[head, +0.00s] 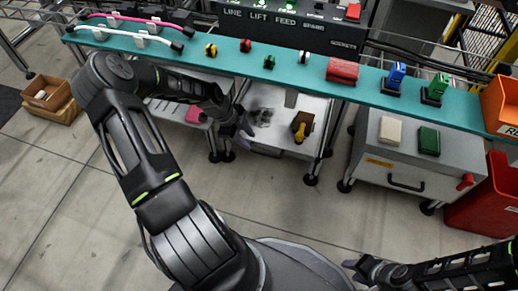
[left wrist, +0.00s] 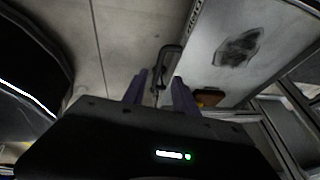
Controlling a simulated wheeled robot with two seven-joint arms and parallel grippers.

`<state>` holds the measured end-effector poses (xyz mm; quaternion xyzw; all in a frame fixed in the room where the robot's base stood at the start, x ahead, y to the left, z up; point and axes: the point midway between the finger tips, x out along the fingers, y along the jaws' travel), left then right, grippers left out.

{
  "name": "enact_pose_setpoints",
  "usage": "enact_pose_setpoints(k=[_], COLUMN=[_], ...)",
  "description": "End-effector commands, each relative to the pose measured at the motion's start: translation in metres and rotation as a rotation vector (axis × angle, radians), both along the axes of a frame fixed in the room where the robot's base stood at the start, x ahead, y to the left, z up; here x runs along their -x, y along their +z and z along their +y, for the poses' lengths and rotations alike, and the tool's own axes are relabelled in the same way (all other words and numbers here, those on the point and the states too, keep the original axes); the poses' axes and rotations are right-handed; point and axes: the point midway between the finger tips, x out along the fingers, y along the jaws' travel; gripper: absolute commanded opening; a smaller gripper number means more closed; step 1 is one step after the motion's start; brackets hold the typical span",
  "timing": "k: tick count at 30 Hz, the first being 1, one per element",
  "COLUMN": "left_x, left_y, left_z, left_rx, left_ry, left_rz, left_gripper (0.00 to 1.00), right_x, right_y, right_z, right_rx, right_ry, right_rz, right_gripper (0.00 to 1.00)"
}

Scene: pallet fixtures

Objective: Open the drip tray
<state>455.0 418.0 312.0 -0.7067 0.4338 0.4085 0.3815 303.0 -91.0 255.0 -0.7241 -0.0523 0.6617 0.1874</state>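The low metal unit (head: 284,103) with a dark stain stands under the teal shelf, in the middle of the head view. Its front edge has a dark handle (head: 266,152), which I take for the drip tray's handle. In the left wrist view the dark handle (left wrist: 166,62) stands just beyond and between my two purple fingertips. My left gripper (head: 237,138) is at the unit's front left corner, and its fingers (left wrist: 158,88) are apart; whether they touch the handle I cannot tell. My right gripper (head: 352,268) is low at the right, far from the unit, its opening unclear.
A grey cabinet (head: 389,158) with a handle and red knob stands right of the unit. A yellow item in a brown box (head: 302,126) sits on the unit. The teal shelf (head: 222,53) runs above. The floor (head: 290,195) in front is clear.

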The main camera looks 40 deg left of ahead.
Motion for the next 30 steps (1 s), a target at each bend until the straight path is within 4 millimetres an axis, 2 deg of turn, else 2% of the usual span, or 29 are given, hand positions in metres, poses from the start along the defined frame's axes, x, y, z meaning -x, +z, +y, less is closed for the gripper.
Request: enact_pose_setpoints(k=[5, 16, 21, 28, 30], left_x=[-0.004, -0.020, -0.022, -0.023, -0.023], left_y=[-0.015, -0.064, -0.071, -0.071, -0.071], left_z=[-0.005, -0.021, -0.024, -0.024, -0.024], left_rx=[0.003, 0.002, 0.002, 0.002, 0.002], left_ry=[0.001, 0.000, 0.002, 0.002, 0.002], left_rz=[0.001, -0.001, 0.000, 0.000, 0.000], left_gripper=[0.34, 0.34, 0.34, 0.34, 0.29], right_x=[-0.001, -0.005, -0.006, -0.006, -0.006], right_y=[-0.009, -0.035, -0.038, -0.037, -0.037], right_z=[0.000, 0.001, 0.001, 0.001, 0.001], right_rx=[0.000, 0.002, 0.003, 0.003, 0.003], right_ry=[-0.001, -0.007, -0.008, -0.008, -0.008], right_rz=[-0.002, -0.012, -0.016, -0.016, -0.016], right_gripper=[0.36, 0.36, 0.36, 0.36, 0.36])
